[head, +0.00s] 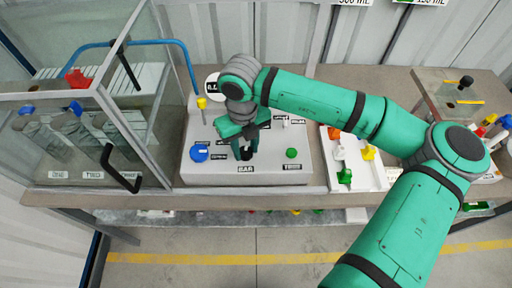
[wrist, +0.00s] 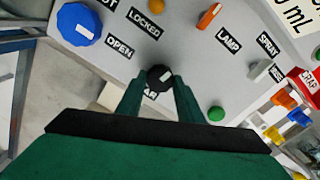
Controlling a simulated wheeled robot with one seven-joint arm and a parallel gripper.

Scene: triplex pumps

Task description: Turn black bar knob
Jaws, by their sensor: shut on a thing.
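The black bar knob (wrist: 160,77) sits on the grey control panel (wrist: 110,65), by a label partly hidden by my fingers. My gripper (wrist: 158,92) is shut on the knob, with one green finger on each side of it. In the head view the knob (head: 246,153) shows just below my gripper (head: 244,146), above the BAR label (head: 246,169). The light pointer mark on the knob is small in the wrist view.
A blue knob (head: 199,153) is to the left on the panel and a green button (head: 291,153) to the right. A glass cabinet (head: 85,120) with an open frame stands at left. A white tray (head: 362,180) with coloured parts is at right.

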